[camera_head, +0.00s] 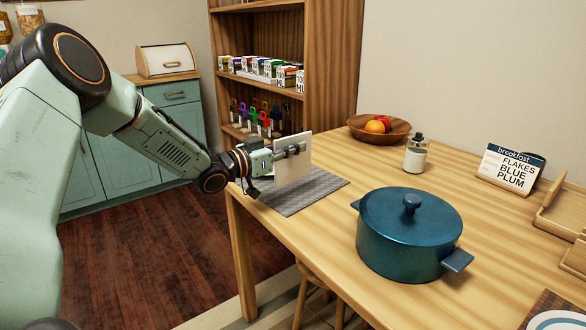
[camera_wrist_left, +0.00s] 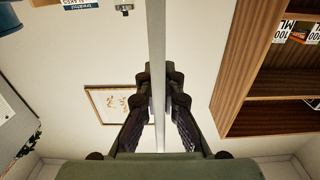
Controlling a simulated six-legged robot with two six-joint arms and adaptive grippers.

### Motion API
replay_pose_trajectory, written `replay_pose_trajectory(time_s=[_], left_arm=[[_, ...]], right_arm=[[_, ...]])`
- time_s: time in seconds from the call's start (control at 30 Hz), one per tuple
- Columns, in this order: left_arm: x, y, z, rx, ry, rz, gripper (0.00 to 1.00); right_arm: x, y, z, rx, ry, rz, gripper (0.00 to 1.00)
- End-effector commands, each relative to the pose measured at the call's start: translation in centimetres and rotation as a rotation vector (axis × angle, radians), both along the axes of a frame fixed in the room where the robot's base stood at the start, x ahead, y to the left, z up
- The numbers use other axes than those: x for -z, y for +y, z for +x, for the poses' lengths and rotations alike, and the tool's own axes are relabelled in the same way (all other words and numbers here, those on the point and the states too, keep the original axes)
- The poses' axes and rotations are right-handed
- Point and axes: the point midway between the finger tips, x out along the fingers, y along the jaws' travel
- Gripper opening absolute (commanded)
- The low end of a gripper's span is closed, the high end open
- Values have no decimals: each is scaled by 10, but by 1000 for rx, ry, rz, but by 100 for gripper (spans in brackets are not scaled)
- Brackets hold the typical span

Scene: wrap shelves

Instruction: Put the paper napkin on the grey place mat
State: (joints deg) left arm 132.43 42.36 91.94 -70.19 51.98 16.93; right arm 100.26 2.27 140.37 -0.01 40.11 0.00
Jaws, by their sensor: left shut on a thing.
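The paper napkin (camera_head: 293,165) is a flat white square, held upright on edge. My left gripper (camera_head: 290,152) is shut on it, with fingers on both sides. In the left wrist view the napkin (camera_wrist_left: 157,60) shows as a thin pale strip between the fingers of the gripper (camera_wrist_left: 158,105). The grey place mat (camera_head: 312,192) lies flat on the table's far left corner. The napkin is over the mat in the head view and hides part of it; I cannot tell if its lower edge touches. My right gripper is not in view.
On the table (camera_head: 330,230) stand a blue lidded pot (camera_head: 408,235), a glass jar (camera_head: 415,155), a fruit bowl (camera_head: 378,130) and a breakfast sign (camera_head: 508,165). A wooden shelf (camera_head: 330,60) with small boxes rises behind the mat. The table is clear between mat and pot.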

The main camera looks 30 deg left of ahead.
Motion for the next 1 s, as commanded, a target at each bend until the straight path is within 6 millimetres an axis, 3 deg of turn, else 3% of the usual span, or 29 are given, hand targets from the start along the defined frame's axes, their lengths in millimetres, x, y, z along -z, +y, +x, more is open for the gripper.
replay_pose_trajectory(time_s=[0.27, 0.67, 0.7, 0.93, 1.0], left_arm=[[35, -1, 0, -1, 0, 1, 0], [38, -1, 0, 0, -1, 1, 0], [37, -1, 0, 0, -1, 1, 9], [37, -1, 0, 0, -1, 1, 28], [37, -1, 0, 0, -2, 0, 28]], right_arm=[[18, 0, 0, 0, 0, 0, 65], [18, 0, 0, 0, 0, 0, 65], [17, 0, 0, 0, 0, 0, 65], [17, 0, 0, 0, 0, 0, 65], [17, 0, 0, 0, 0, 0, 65]])
